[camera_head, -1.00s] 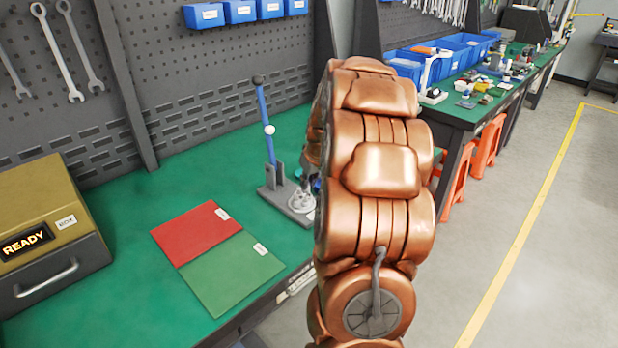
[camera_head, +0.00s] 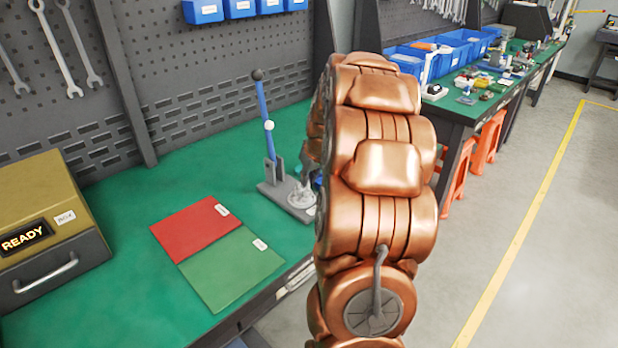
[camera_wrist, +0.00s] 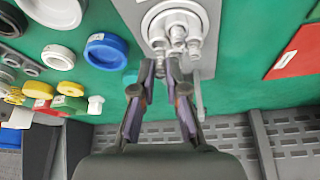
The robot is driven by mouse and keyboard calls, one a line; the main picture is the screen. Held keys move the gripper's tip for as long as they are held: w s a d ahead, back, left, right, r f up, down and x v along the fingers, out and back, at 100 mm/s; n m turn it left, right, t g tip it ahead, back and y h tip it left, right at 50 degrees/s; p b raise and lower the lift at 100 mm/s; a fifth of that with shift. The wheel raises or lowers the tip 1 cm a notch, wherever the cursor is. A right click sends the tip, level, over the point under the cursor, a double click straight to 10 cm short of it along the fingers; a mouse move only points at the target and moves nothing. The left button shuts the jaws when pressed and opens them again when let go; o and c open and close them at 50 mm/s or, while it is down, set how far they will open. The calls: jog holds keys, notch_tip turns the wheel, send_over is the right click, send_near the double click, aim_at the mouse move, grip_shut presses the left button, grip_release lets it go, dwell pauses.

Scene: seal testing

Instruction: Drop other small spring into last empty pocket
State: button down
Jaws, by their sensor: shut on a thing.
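My gripper (camera_wrist: 160,68) shows in the wrist view, its fingertips close together at the edge of a round, pale metal holder (camera_wrist: 153,20). It is shut on a small spring, which is mostly hidden between the fingertips. Small metal coil-like pieces (camera_wrist: 178,36) stand on the holder just beyond the tips. I cannot tell which pocket is empty. The holder sits on the grey base plate (camera_wrist: 132,8) of a press. In the head view the holder (camera_head: 301,196) shows beside my arm, which hides my gripper.
The press has a blue lever (camera_head: 266,125). A red mat (camera_head: 195,228) and green mat (camera_head: 230,272) lie nearby, with a yellow-brown READY box (camera_head: 40,215) at left. In the wrist view, a blue ring (camera_wrist: 106,50), white ring (camera_wrist: 58,57) and several small parts lie left of the holder.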

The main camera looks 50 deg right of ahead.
jog(key=shift+f+b, duration=0.3)
jog(key=shift+f, duration=0.05)
dwell(0.8)
jog(key=c, duration=1.5)
grip_release()
jog(key=shift+r, duration=0.2)
jog(key=shift+r, duration=1.55)
jog(key=shift+o, duration=0.5)
jog(key=o, duration=0.5)
jog(key=shift+r, duration=0.1)
